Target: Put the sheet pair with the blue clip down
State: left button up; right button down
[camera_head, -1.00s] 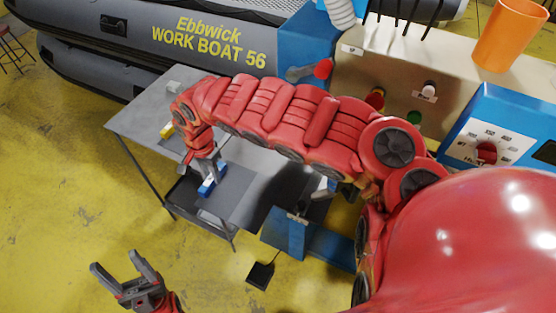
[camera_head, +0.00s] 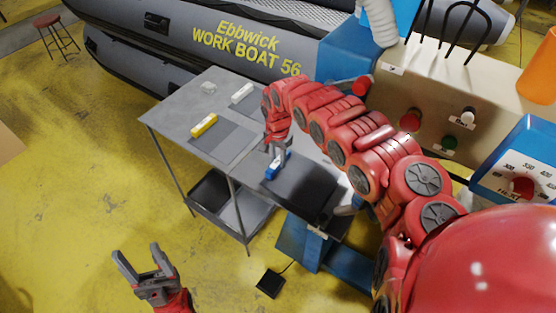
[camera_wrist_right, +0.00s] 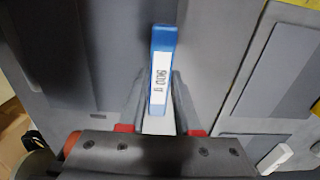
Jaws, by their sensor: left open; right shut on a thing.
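The blue clip (camera_head: 277,165) sits at one end of a dark grey sheet pair (camera_head: 298,188). My right gripper (camera_head: 277,150) is shut on the clip, at the near right side of the grey table. The sheets extend from the clip toward the blue-framed machine; whether they rest on anything is unclear. In the right wrist view the blue clip (camera_wrist_right: 163,40) stands between the fingers, with a white lettered label. My left gripper (camera_head: 140,262) is open and empty, low at the left over the yellow floor.
The grey table (camera_head: 180,112) bears a yellow clip (camera_head: 204,125) on a grey sheet (camera_head: 232,143) and a white clip (camera_head: 242,93). A machine with a heat dial (camera_head: 522,187) stands at the right. A black pedal (camera_head: 270,284) lies on the floor.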

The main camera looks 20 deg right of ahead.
jog(key=shift+f, duration=0.95)
jog(key=shift+f, duration=0.2)
jog(key=c, duration=0.6)
grip_release()
jog(key=shift+r, duration=0.15)
